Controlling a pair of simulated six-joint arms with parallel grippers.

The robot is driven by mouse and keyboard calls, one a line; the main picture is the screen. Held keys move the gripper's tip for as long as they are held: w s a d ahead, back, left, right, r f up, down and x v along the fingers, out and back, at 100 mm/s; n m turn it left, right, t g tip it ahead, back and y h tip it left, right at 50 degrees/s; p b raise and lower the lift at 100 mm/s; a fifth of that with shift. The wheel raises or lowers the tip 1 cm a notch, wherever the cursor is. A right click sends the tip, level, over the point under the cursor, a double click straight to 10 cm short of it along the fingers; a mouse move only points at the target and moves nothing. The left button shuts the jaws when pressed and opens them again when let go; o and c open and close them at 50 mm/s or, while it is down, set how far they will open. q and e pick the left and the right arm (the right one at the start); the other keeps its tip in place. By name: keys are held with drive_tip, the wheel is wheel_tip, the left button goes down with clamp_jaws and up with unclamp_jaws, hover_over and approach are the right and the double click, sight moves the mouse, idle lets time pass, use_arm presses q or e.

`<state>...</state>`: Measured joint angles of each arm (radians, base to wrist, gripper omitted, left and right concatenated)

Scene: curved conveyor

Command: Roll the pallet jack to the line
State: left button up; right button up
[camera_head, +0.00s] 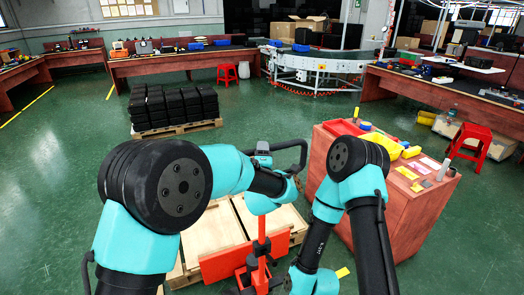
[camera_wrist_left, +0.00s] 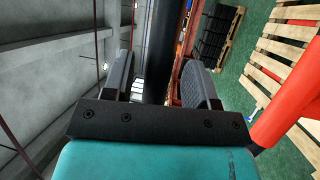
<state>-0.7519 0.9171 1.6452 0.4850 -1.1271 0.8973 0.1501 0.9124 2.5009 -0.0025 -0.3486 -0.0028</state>
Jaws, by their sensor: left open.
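The pallet jack shows in the head view as a red upright post (camera_head: 262,232) with a red body low at the front and a dark looped handle (camera_head: 292,143) at its top. My left gripper (camera_head: 294,172) is at the right side of the handle, partly hidden by my own arm. In the left wrist view my left gripper (camera_wrist_left: 160,78) has its fingers apart. A dark bar (camera_wrist_left: 157,40), seemingly part of the handle, lies between them; I cannot tell whether they touch it. A red part of the jack (camera_wrist_left: 290,100) shows at right. My right gripper is not visible.
A wooden pallet (camera_head: 215,232) lies around the jack's front. A red cabinet (camera_head: 412,215) with tools on top stands close at right. A pallet of black stacks (camera_head: 172,108) stands ahead left. A curved conveyor (camera_head: 318,66) is at the back. Green floor between is open.

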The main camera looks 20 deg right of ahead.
use_arm(q)
drive_tip(key=shift+x, duration=0.85)
clamp_jaws()
